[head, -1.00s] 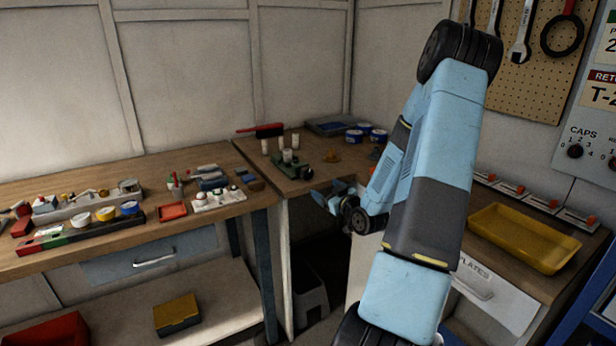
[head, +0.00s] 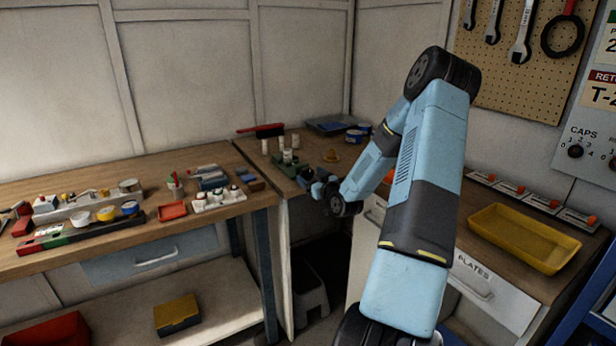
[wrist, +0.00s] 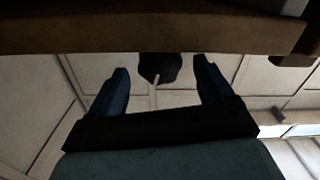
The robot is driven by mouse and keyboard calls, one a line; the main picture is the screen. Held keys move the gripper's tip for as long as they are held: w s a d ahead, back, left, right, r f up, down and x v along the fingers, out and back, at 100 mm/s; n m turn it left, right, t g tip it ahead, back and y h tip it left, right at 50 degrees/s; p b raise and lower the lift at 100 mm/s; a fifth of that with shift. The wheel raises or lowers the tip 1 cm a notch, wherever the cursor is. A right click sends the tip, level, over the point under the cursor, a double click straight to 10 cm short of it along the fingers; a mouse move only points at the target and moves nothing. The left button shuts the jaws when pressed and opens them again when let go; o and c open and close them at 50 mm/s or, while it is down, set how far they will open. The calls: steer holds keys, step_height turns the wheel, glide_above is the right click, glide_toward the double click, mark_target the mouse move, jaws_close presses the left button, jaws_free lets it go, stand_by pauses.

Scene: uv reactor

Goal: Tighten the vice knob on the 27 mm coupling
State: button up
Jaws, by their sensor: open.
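The green vice (head: 290,167) stands on the corner bench, with pale cylindrical pieces at it; which is the 27 mm coupling I cannot tell. My gripper (head: 316,182) is at the bench's front edge, just right of and nearer than the vice. In the wrist view its two blue fingers are apart and empty. A dark rounded part with a thin pale bar (wrist: 158,67), apparently the vice knob, shows between and beyond the fingertips. No contact with it is visible. The knob cannot be made out in the head view.
The bench edge (wrist: 150,32) crosses the top of the wrist view, close to the fingers. Blue tubs (head: 357,135), a red-handled brush (head: 262,130) and a yellowish piece (head: 331,155) lie around the vice. A yellow tray (head: 525,238) is on the right counter.

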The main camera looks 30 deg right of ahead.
steer(key=shift+w, duration=1)
steer(key=shift+c, duration=0.4)
steer(key=c, duration=0.9)
steer(key=shift+a, duration=0.2)
steer(key=shift+c, duration=0.2)
steer(key=shift+d, duration=0.1)
steer(key=m, duration=0.4)
steer(key=shift+d+m, duration=0.1)
steer(key=shift+m, duration=0.2)
steer(key=m, duration=0.4)
steer(key=shift+d+r, duration=0.1)
steer(key=shift+m, duration=0.5)
